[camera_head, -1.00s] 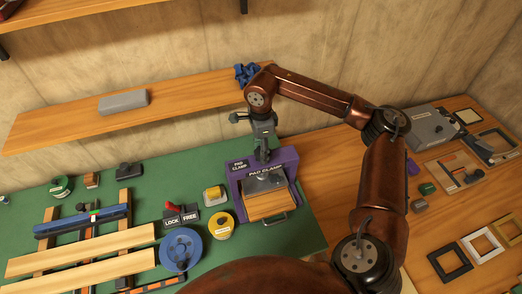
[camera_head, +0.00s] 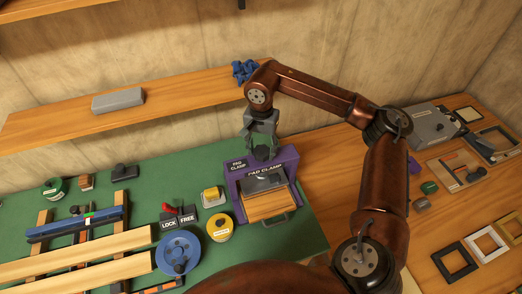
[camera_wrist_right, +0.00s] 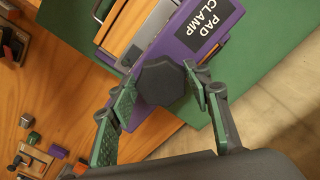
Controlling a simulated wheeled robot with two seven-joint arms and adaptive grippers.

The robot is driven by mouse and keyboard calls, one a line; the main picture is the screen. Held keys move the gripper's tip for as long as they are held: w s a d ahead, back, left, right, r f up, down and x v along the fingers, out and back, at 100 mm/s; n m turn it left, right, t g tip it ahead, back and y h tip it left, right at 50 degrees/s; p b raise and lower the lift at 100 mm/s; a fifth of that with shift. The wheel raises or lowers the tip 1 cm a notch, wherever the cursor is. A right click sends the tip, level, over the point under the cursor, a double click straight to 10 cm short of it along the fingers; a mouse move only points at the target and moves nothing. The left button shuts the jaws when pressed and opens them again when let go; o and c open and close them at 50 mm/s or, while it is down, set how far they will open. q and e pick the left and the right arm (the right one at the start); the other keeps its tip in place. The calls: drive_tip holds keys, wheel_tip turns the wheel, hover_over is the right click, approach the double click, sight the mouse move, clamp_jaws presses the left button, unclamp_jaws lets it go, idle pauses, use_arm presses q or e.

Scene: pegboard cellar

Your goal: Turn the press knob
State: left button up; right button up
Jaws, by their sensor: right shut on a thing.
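The purple press (camera_head: 236,184), labelled PAD CLAMP, stands at the right end of the green mat. Its dark knob (camera_head: 262,154) is at the back of the press, partly hidden by my right gripper (camera_head: 262,143). In the right wrist view, the dark lobed knob (camera_wrist_right: 163,82) sits between the two green-padded fingers of my right gripper (camera_wrist_right: 158,92), next to the PAD CLAMP label. The gripper is shut on the knob from above. A wooden block (camera_head: 267,207) lies in the press. My left gripper is not in view.
A wooden shelf (camera_head: 170,108) with a grey block and a blue object runs behind the press. A LOCK/FREE switch (camera_head: 180,216), a yellow roll (camera_head: 220,227) and a blue spool (camera_head: 178,252) stand to its left. Picture frames (camera_head: 455,261) lie on the wooden bench at right.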

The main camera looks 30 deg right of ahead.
sight(263, 152)
drive_tip(key=n, duration=0.2)
drive_tip(key=n+b, duration=0.1)
drive_tip(key=n, duration=0.2)
drive_tip(key=shift+s+d+n, duration=0.1)
drive_tip(key=shift+d+n, duration=0.1)
drive_tip(key=shift+n, duration=0.1)
drive_tip(key=shift+d+n+b, duration=0.1)
drive_tip(key=shift+n+b, duration=0.5)
drive_tip(key=shift+n, duration=1.5)
drive_tip(key=shift+r, duration=0.1)
drive_tip(key=o, duration=1.2)
drive_tip(key=shift+c, duration=0.2)
wheel_tip(263, 152, up, 12)
